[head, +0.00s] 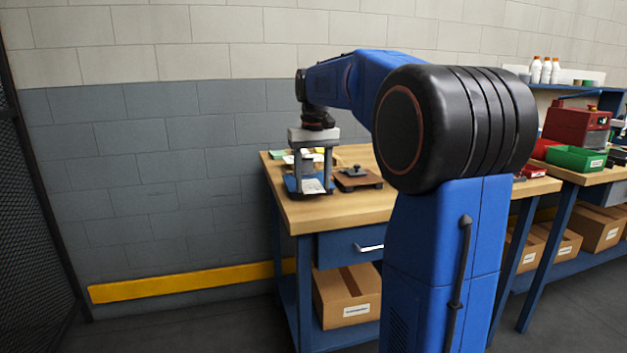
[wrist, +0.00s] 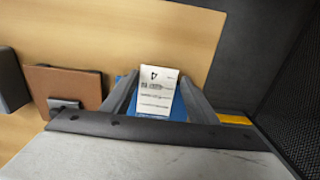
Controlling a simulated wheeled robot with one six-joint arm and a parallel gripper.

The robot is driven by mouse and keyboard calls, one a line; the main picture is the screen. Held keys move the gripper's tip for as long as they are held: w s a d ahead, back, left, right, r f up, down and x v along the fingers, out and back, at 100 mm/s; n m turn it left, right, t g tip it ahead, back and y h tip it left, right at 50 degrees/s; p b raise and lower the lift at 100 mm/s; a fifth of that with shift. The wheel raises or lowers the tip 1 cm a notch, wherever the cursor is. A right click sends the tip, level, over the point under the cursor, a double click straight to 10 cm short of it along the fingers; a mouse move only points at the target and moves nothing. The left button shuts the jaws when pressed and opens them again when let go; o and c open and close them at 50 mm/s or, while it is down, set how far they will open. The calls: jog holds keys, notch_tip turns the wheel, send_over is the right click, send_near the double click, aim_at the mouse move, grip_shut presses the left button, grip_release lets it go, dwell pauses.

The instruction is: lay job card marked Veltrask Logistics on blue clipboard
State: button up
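A white card (head: 313,186) with dark print lies on or just above the blue clipboard (head: 291,187); I cannot tell whether they touch. The card (wrist: 157,93) shows upright between my fingers in the wrist view, with a dark mark at its top and print too small to read. Blue of the clipboard (wrist: 180,109) shows on both sides of it. My gripper (head: 314,187) points down over the clipboard. Its two fingers (wrist: 158,78) are spread on either side of the card, with gaps visible. The palm hides the card's near end.
A brown board with a dark clamp (head: 357,178) sits right of the clipboard. Yellow-green and white papers (head: 280,154) lie behind my gripper. The wooden bench (head: 310,214) has clear room in front. A wire mesh panel (wrist: 300,85) stands to the right in the wrist view.

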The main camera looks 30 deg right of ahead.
aim_at(314, 189)
jog(key=shift+d+f, duration=0.1)
jog(key=shift+f, duration=0.45)
jog(key=shift+d+r, duration=0.1)
jog(key=shift+r, duration=0.3)
notch_tip(314, 189, up, 12)
jog(key=shift+r, duration=0.15)
jog(key=s+a+f+n+t, duration=0.1)
jog(key=s+a+f, duration=0.4)
jog(key=s, duration=0.3)
jog(key=s+a+f+n+t, duration=0.1)
jog(key=s+a+f, duration=0.5)
jog(key=s, duration=0.1)
jog(key=s+a+f+t, duration=0.1)
jog(key=s+a+f, duration=0.1)
jog(key=s+f, duration=0.5)
jog(key=s+a+f+n+t, duration=0.1)
jog(key=s+a+f, duration=0.1)
jog(key=s+f, duration=0.6)
notch_tip(314, 189, down, 4)
jog(key=shift+a+t, duration=0.3)
jog(key=shift+a, duration=0.1)
